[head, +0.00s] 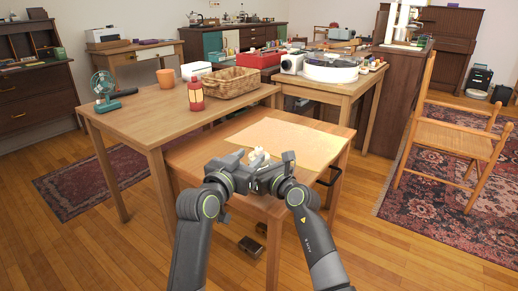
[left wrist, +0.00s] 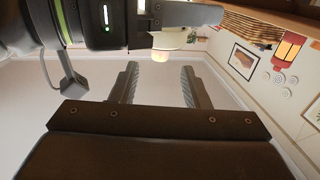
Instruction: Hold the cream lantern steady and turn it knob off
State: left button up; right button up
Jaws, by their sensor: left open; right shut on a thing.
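The cream lantern (head: 258,154) shows small between my two grippers above the near table, mostly hidden by them. My right gripper (head: 276,163) is shut on it. In the left wrist view, the lantern (left wrist: 168,40) is a small pale, warm-toned shape by the right gripper's fingers (left wrist: 165,22). My left gripper (head: 238,163) is open and empty. Its two ridged fingers (left wrist: 160,72) are spread apart, with the lantern just past their tips. I cannot make out the knob or whether the lantern touches the table.
A pale mat (head: 290,142) covers much of the near table (head: 190,158). The adjoining table holds a red lantern (head: 195,96), a wicker basket (head: 232,82) and a teal fan (head: 104,88). A wooden chair (head: 452,138) stands right on a patterned rug.

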aim_at(258, 152)
pick_arm(q)
jog(key=shift+x, duration=3.05)
jog(key=shift+c, duration=0.3)
grip_shut()
jog(key=shift+n+t+y, duration=0.5)
jog(key=shift+n+y, duration=0.2)
jog(key=shift+y, duration=0.3)
jog(key=shift+n+t+y, duration=0.3)
jog(key=shift+n+y, duration=0.3)
jog(key=shift+y, duration=0.6)
jog(key=shift+n, duration=0.3)
